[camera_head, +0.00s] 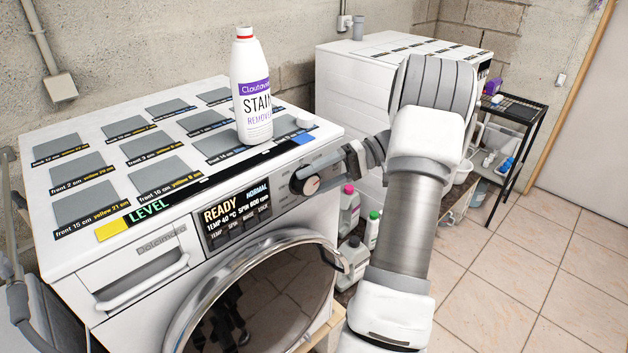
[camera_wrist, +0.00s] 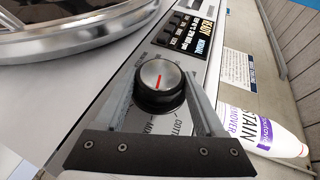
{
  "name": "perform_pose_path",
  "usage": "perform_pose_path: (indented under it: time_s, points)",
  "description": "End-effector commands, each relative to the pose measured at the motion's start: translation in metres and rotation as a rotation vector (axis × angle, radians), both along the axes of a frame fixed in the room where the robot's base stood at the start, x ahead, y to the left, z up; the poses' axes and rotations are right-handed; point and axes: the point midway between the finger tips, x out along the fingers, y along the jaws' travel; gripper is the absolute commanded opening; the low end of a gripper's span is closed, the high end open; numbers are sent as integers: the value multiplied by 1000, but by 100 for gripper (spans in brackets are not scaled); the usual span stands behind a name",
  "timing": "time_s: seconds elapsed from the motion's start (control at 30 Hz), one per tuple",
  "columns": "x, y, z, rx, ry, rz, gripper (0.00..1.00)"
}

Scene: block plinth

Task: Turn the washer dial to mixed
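The washer (camera_head: 150,300) stands at the left, with a display (camera_head: 237,213) reading READY, NORMAL, temp 40 °C and spin 600 rpm. Its round dial (camera_head: 305,185) sits right of the display. In the wrist view the dial (camera_wrist: 160,84) has a silver face, black rim and red pointer line. Partly covered labels, "COTT…" and "MIX…", lie beneath it in that picture. My gripper (camera_head: 318,175) is at the dial; in the wrist view its fingers (camera_wrist: 162,95) flank it on both sides. I cannot tell whether they press on the rim.
A white stain remover bottle (camera_head: 252,90) stands on the washer top, behind the dial. The round metal door (camera_head: 190,325) is below the panel. A second white machine (camera_head: 350,80), bottles (camera_head: 372,230) and a black rack (camera_head: 515,110) are further right. Tiled floor at right is clear.

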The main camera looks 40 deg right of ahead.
Motion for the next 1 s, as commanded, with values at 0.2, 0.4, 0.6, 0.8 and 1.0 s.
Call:
perform_pose_path:
  time_s: [0.2, 0.4, 0.6, 0.8, 1.0]
  points:
    - [0, 0, 0, 0, 1, 1, 100]
    - [0, 0, 0, -1, 1, 0, 100]
    - [-6, -18, 4, -2, -1, -4, 100]
    - [-19, -54, 16, -3, -1, -2, 100]
    - [-30, -88, 30, 0, -2, -3, 100]
